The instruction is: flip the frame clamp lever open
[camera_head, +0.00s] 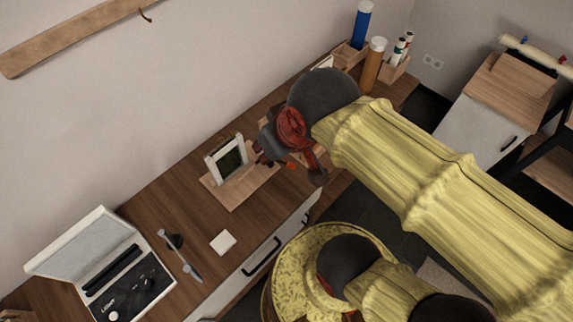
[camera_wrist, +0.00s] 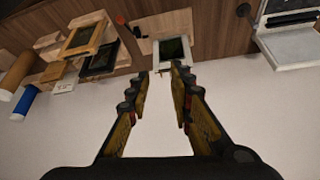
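A white frame (camera_head: 226,162) with a dark green panel stands upright on a pale wooden board (camera_head: 238,193) on the table. In the wrist view the frame (camera_wrist: 158,50) is beyond my fingertips. In the head view the orange-red end (camera_head: 291,166) shows just below my gripper (camera_head: 262,158). My gripper (camera_wrist: 162,70) is open, with nothing seen between its fingers. I cannot tell whether a finger touches the lever. The clamp itself is mostly hidden.
An open white case (camera_head: 95,265) lies at the table's left, near a grey-ended tool (camera_head: 180,256) and a white square (camera_head: 223,242). Bottles and wooden holders (camera_head: 350,58) stand at the far end. The wall is close behind the frame.

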